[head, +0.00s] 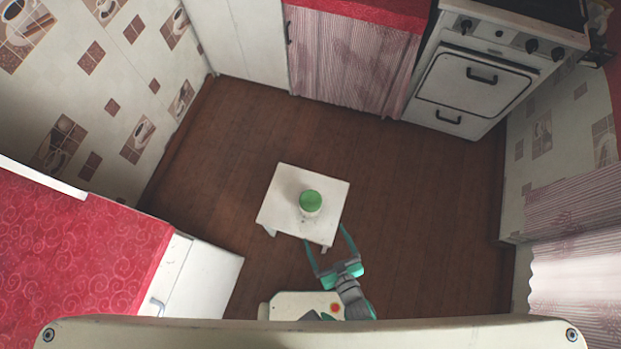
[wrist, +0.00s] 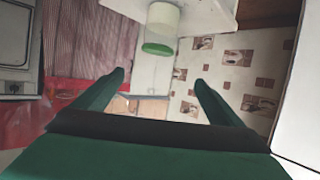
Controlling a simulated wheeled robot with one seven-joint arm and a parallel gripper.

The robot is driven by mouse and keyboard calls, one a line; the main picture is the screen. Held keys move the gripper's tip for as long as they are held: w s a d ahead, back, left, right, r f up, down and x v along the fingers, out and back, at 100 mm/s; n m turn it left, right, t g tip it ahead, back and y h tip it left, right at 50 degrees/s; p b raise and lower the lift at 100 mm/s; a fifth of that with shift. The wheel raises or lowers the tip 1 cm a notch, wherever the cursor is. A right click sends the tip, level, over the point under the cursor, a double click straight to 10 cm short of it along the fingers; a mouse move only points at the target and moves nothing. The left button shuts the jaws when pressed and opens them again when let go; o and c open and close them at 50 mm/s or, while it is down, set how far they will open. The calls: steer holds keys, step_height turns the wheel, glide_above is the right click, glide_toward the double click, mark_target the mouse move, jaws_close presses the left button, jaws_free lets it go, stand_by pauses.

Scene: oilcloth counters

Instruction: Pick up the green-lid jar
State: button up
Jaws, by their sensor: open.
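The green-lid jar (head: 310,203) stands upright on a small white table (head: 283,183) in the head view, with its lid facing up toward the camera. My gripper (head: 328,240) is open and empty at the table's near right edge, its two fingers apart and short of the jar. In the wrist view the jar (wrist: 162,25) appears upside down at the top, its green lid pointing down in the picture. There it lies beyond the open fingertips of my gripper (wrist: 158,77) and between their lines. Nothing hides the jar.
Brown floor (head: 420,190) is clear around the small table. A white cabinet with a red counter (head: 75,245) stands at left. A white stove (head: 470,85) and a curtained counter (head: 350,55) are at the back.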

steer(key=g+y, duration=0.1)
glide_toward(315, 214)
steer(key=shift+n, duration=0.4)
steer(key=x, duration=0.4)
steer(key=shift+d+f, duration=0.1)
steer(key=shift+f, duration=0.1)
steer(key=x, duration=0.5)
steer(key=shift+f, duration=0.1)
steer(key=shift+x, duration=2.95)
steer(key=shift+w+d, duration=0.1)
steer(key=c, duration=1.5)
